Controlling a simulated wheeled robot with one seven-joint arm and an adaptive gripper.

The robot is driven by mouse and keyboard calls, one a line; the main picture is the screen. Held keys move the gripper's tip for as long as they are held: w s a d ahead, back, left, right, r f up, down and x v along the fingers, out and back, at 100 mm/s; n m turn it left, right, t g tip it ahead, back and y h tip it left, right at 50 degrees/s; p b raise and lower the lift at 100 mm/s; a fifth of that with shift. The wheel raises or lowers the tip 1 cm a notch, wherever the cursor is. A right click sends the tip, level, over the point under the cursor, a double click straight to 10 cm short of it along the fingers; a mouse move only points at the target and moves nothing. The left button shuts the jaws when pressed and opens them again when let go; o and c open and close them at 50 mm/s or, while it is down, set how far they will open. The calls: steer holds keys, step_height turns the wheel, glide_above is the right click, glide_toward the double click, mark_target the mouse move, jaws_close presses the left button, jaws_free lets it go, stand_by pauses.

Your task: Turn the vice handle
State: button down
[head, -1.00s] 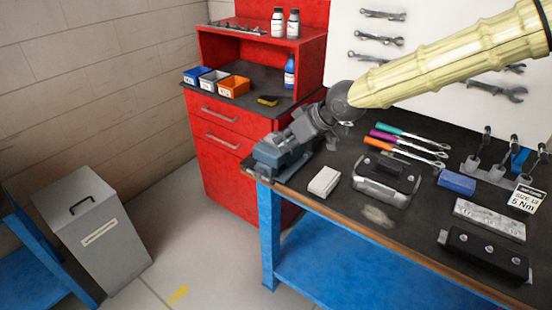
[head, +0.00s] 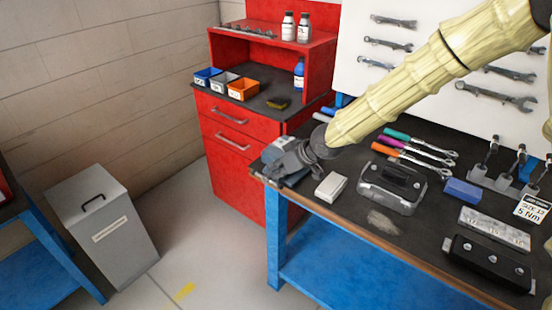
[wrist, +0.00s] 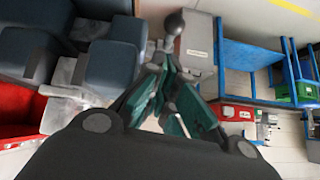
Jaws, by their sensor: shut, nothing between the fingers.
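The blue-grey vice (head: 293,180) sits at the left front corner of the workbench, partly hidden by my gripper (head: 281,163) in the head view. In the wrist view the vice's dark blue blocks (wrist: 110,65) fill the upper left. Whether a fingertip touches the handle I cannot tell.
On the bench (head: 340,210) are a white block (head: 331,187), a grey case (head: 391,187), a blue block (head: 462,190) and coloured-handled wrenches (head: 420,145). A red cabinet (head: 225,140) stands behind the vice. A grey bin (head: 103,225) stands at left, with open floor between.

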steer(key=shift+s+d+f, duration=0.2)
steer(key=shift+d+f, duration=0.05)
steer(key=shift+f, duration=0.3)
steer(key=shift+f, duration=0.1)
steer(key=shift+s+d+f+t+y+b, duration=0.25)
steer(key=shift+t+y+b, duration=0.3)
steer(key=shift+b, duration=1.15)
steer(key=shift+f, duration=0.1)
